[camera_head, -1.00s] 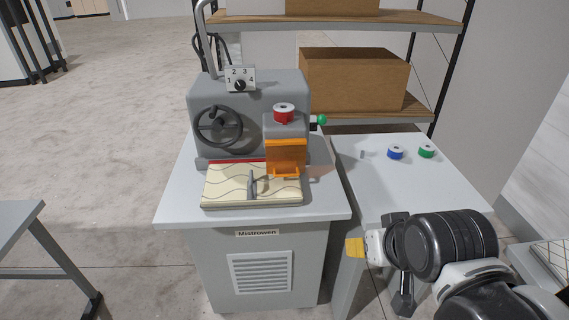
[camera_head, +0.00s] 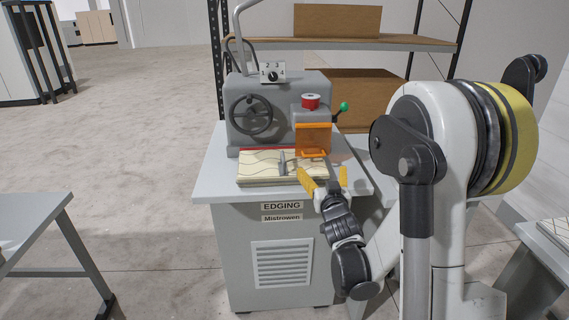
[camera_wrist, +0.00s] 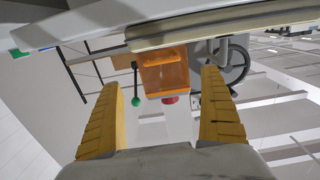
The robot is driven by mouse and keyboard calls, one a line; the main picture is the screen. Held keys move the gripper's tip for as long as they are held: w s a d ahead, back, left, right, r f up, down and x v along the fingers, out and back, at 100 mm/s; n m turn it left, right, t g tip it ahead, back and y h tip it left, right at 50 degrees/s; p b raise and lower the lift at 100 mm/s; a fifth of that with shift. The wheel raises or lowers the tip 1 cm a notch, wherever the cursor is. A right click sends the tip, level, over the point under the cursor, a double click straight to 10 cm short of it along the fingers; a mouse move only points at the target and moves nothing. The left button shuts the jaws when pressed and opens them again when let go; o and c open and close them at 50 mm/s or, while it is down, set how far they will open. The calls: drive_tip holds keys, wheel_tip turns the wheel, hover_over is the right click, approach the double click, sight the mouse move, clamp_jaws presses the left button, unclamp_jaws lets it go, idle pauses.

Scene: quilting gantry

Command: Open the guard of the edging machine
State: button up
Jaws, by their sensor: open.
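The edging machine (camera_head: 285,112) is a grey unit on a cabinet labelled EDGING. Its orange guard (camera_head: 313,137) is down on the front right of the machine, with an orange handle bar (camera_head: 312,154) along its lower edge. My gripper (camera_head: 324,178) is open and empty, just in front of and below the guard, near the cabinet top's front edge. In the wrist view, which is upside down, the translucent guard (camera_wrist: 165,75) shows between the two yellow fingers, beyond their tips. No contact with the guard is visible.
A quilted pad (camera_head: 258,171) lies left of my gripper, with a grey upright piece (camera_head: 282,161) on it. A handwheel (camera_head: 251,116) is on the left. My arm hides most of the side table.

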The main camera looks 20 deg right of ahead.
sight(314, 155)
drive_tip(key=b+x, duration=0.1)
drive_tip(key=x, duration=0.5)
drive_tip(key=b+x, duration=0.1)
drive_tip(key=x, duration=0.2)
drive_tip(key=shift+w+f+b, duration=0.25)
drive_tip(key=shift+w+b, duration=0.1)
drive_tip(key=shift+w+d+r, duration=0.1)
drive_tip(key=shift+w+d, duration=0.05)
drive_tip(key=shift+w, duration=0.45)
drive_tip(key=c, duration=1.5)
drive_tip(key=shift+r, duration=0.1)
